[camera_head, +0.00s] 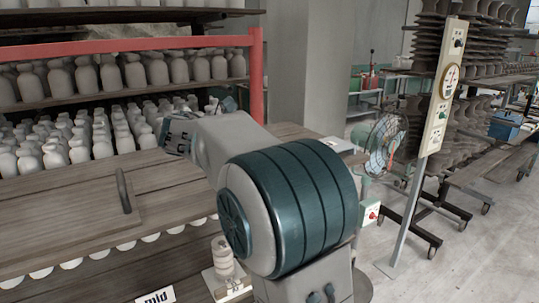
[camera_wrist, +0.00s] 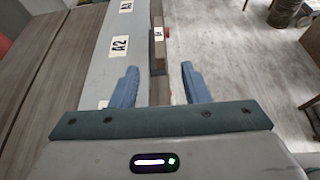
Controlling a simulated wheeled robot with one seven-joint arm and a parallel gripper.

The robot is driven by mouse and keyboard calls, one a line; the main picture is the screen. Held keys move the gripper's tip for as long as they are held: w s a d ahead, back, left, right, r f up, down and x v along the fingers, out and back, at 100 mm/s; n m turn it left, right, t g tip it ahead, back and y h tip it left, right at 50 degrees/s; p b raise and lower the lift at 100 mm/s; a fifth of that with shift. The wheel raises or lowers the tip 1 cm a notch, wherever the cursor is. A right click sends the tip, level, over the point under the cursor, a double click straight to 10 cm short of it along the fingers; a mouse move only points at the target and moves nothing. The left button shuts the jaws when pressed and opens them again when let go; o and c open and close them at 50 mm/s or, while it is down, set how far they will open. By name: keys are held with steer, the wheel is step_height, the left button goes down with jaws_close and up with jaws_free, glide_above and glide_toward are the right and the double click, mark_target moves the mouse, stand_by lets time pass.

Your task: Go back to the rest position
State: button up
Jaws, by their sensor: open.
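My gripper (camera_wrist: 160,84) is open in the wrist view, its two blue fingers spread apart with nothing held between them. Beyond and below the fingers is a grey strip (camera_wrist: 120,65) with white labels, one reading A2. A narrow brown upright piece (camera_wrist: 158,50) with a small label shows in the gap between the fingers, apparently further off. In the head view my arm reaches up and left from the bottom centre, over the wooden shelf edge. The fingers cannot be made out clearly there.
Wooden shelving (camera_head: 60,215) with a dark handle (camera_head: 124,190) fills the left, below rows of pale clay bottles (camera_head: 60,145). A red rail (camera_head: 130,45) and post border it. A fan (camera_head: 385,145), a slanted control post (camera_head: 437,110) and racks stand right. Concrete floor (camera_head: 450,270) is open at lower right.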

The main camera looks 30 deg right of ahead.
stand_by(0.4)
steer(key=s+a+f+m+t+y, duration=0.1)
steer(key=s+a+f+m+y, duration=0.5)
steer(key=s+f+m, duration=0.3)
steer(key=s+a+f+m+t+y, duration=0.1)
steer(key=s+a+f+m+y, duration=0.6)
steer(key=s, duration=0.8)
step_height(320, 180, down, 2)
steer(key=a+m, duration=0.1)
steer(key=m, duration=0.1)
steer(key=shift+a+f+m, duration=0.2)
steer(key=shift+a+m, duration=0.2)
steer(key=shift+c, duration=0.6)
steer(key=shift+d, duration=0.1)
